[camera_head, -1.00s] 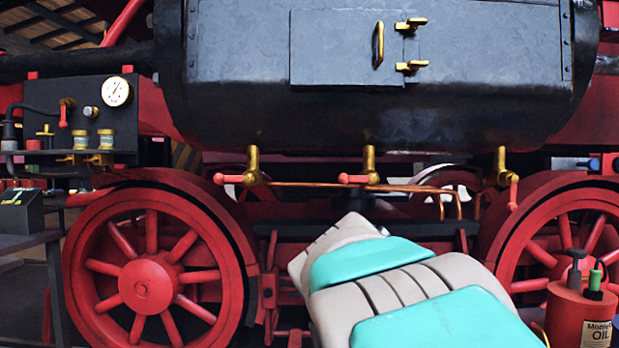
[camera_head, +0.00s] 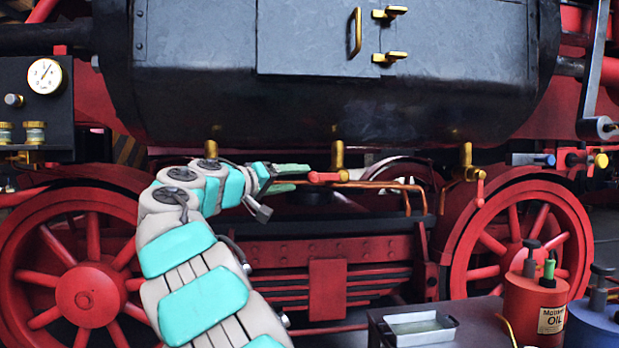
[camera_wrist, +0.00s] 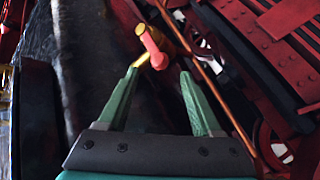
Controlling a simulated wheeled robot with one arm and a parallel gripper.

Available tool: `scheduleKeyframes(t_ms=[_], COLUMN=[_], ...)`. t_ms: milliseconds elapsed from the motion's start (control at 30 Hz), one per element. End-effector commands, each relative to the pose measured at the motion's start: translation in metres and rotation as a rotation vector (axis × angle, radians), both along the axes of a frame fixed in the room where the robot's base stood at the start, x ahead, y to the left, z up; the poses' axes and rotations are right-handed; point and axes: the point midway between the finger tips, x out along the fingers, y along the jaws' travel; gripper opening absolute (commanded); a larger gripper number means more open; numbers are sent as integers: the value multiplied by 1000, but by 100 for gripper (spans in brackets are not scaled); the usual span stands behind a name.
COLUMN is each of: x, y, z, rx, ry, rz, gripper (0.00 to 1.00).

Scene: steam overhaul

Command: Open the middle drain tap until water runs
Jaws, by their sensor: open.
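The middle drain tap is a brass tap (camera_head: 338,157) under the dark cylinder, with a red lever handle (camera_head: 325,177) pointing left, roughly level. No water shows at it. My gripper (camera_head: 304,176) is open, its green fingers pointing right at the handle's end. In the wrist view the red handle (camera_wrist: 152,46) lies just ahead of the gap between the fingertips (camera_wrist: 159,75). The fingers do not grip it; whether they touch it I cannot tell.
The right tap (camera_head: 467,160) has its red handle hanging down. The left tap's brass body (camera_head: 211,149) shows above my arm, its handle hidden. Copper pipes (camera_head: 385,185) run behind the middle tap. An oil can (camera_head: 533,305) and a metal tray (camera_head: 421,328) stand at lower right.

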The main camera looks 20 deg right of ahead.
Motion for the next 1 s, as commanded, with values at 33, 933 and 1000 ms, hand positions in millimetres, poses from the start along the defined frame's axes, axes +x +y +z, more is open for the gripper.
scheduleKeyframes(t_ms=[33, 933, 1000], x=[2, 29, 29], y=[-5, -65, -65], z=[0, -1, -1], rx=[2, 2, 2], ry=[1, 3, 3], rz=[-1, 0, 0], gripper=[66, 50, 43])
